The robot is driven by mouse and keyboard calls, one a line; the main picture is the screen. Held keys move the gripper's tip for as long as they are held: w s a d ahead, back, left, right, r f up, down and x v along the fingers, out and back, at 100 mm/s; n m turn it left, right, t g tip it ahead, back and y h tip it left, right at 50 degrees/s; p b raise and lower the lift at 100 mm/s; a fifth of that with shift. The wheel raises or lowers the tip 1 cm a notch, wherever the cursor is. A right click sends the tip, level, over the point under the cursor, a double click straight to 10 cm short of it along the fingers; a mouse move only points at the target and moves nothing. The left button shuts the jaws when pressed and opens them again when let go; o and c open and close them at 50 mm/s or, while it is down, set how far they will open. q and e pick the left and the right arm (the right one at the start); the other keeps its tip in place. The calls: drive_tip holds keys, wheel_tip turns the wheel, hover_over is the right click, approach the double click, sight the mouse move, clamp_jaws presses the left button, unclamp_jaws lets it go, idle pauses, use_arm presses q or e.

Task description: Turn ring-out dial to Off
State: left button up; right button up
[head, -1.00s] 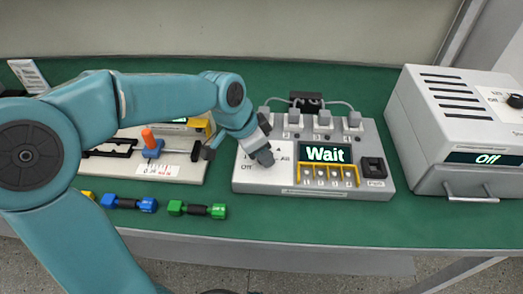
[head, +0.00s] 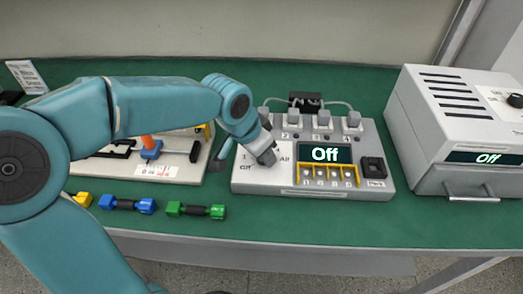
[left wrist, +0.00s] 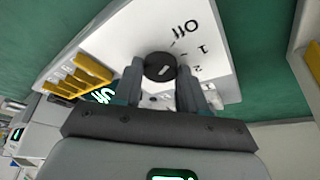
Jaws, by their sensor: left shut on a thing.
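The ring-out dial (left wrist: 160,67) is a dark round knob on the white face of the ring-out box (head: 312,192). Printed marks, including Off, 1 and 2, surround it in the left wrist view. My left gripper (left wrist: 162,82) has one finger on each side of the dial and is shut on it. In the head view my left gripper (head: 265,154) covers the dial. The box's display (head: 325,154) reads Off in green. The exact direction of the dial's pointer is hard to tell. My right gripper is not in view.
Several plugs stand along the box's back, and a dark Push switch (head: 373,167) is at its right. A grey oven-like unit (head: 452,120) with an Off display stands right. Blue (head: 127,204) and green (head: 196,210) dumbbell-shaped pieces lie front left. Green table (head: 320,225) shows in front.

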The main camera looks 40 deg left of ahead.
use_arm(q)
drive_tip(key=o, duration=1.1)
drive_tip(key=shift+c, duration=0.2)
drive_tip(key=p+v, duration=0.3)
drive_tip(key=v, duration=1.3)
drive_tip(key=shift+s+r, duration=0.15)
drive_tip(key=shift+s, duration=0.1)
